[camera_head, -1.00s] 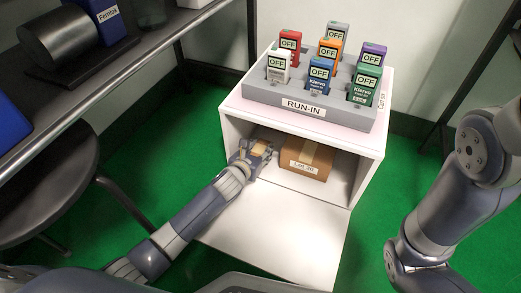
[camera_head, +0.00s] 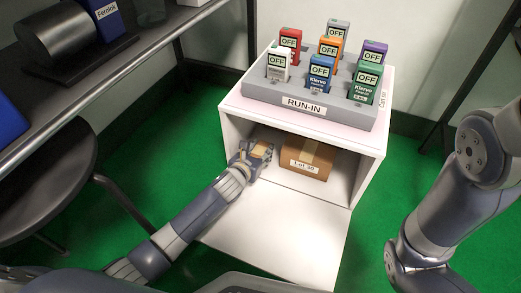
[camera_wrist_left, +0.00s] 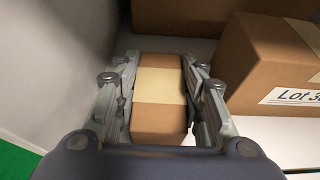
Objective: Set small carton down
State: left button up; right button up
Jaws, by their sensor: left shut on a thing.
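The small carton (camera_wrist_left: 158,118) is brown with a pale tape band and sits between the fingers of my left gripper (camera_wrist_left: 160,85) in the left wrist view. My left gripper (camera_head: 258,152) is shut on it, inside the left part of the white cabinet's open lower compartment (camera_head: 345,185). In the head view only a bit of the small carton (camera_head: 262,148) shows between the fingers. Whether its underside touches the compartment floor cannot be told. My right gripper is out of view; only the right arm shows.
A larger carton marked "Lot" (camera_head: 306,160) stands just right of the gripper; it also shows in the left wrist view (camera_wrist_left: 270,65). Another carton (camera_wrist_left: 180,15) is behind. A grey RUN-IN rack (camera_head: 310,104) with several testers stands on top. The cabinet's left wall is close.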

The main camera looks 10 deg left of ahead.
pick_arm(q)
jog(key=shift+f, duration=0.1)
jog(key=o, duration=1.4)
